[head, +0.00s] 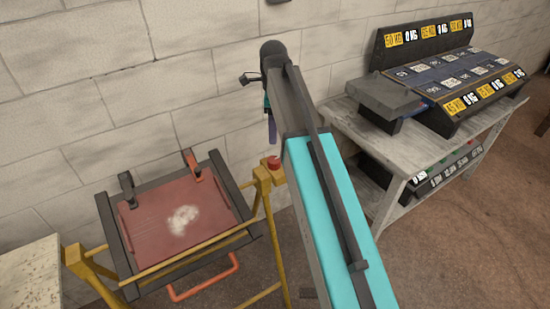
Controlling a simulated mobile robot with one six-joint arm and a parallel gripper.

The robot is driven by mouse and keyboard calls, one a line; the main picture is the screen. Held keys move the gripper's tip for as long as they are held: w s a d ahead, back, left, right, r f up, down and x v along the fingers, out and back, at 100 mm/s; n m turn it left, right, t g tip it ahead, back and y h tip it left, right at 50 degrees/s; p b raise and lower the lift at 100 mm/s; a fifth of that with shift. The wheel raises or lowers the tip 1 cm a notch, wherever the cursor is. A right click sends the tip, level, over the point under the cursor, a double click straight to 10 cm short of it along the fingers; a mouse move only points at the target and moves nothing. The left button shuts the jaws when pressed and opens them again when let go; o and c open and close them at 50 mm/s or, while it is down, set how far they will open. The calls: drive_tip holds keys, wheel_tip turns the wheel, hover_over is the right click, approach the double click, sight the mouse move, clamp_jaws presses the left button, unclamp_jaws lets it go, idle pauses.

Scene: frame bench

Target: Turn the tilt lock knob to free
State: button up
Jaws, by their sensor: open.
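A small red knob (273,163) sits at the top of the yellow stand's right post. It is probably the tilt lock knob; its marks and setting are too small to read. The stand (262,195) carries a tilted dark frame (108,222) with a reddish panel (150,228) in it. My gripper (244,79) is small and dark at the far end of my arm, in front of the wall. It appears above and left of the red knob in the picture, apart from it. Its jaws are open and hold nothing that I can see.
An orange lever (194,168) and a black clamp (126,186) stand on the frame's upper edge. An orange handle (204,281) hangs below it. A grey table (352,118) with labelled racks (452,65) stands right. A pale bench (30,275) is at lower left.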

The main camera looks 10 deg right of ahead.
sight(274, 160)
drive_tip(key=shift+s+f+p, duration=0.1)
drive_tip(key=shift+f+p, duration=1.55)
drive_tip(key=shift+f, duration=5.1)
drive_tip(key=c, duration=1)
drive_tip(key=shift+c, duration=0.2)
